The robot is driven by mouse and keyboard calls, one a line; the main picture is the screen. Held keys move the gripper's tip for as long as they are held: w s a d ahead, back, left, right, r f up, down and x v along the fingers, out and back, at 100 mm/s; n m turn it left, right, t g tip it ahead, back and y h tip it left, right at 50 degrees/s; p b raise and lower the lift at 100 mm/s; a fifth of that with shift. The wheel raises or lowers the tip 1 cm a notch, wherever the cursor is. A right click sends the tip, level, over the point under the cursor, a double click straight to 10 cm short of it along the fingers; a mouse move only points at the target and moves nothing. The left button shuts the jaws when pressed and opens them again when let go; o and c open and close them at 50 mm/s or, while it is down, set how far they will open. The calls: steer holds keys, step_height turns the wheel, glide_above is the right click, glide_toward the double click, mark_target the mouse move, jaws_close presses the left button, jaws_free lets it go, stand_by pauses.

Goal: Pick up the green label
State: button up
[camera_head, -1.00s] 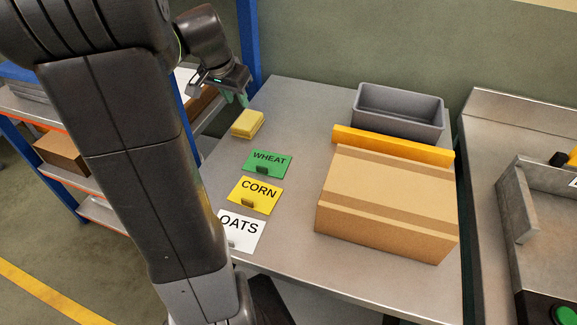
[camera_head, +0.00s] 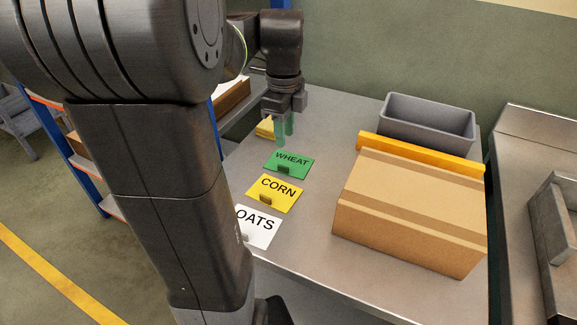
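The green label (camera_head: 301,168), printed WHEAT, lies on the grey metal table with a small dark tab at its front edge. My gripper (camera_head: 284,138) points down just behind the label, as seen in the head view. Its two greenish fingers are apart with a gap between them, and nothing shows in it. The gripper appears above the table and clear of the label, but its exact height is hard to tell.
A yellow CORN label (camera_head: 279,191) and a white OATS label (camera_head: 262,231) lie in front. A cardboard box (camera_head: 405,220), an orange bar (camera_head: 420,153) and a grey bin (camera_head: 428,129) stand to the right.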

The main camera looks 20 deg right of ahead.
mark_target(283, 166)
step_height(283, 166, down, 10)
steer(key=shift+w+a+r+b, duration=0.15)
steer(key=shift+r+b, duration=0.1)
steer(key=shift+b, duration=0.2)
jaws_close()
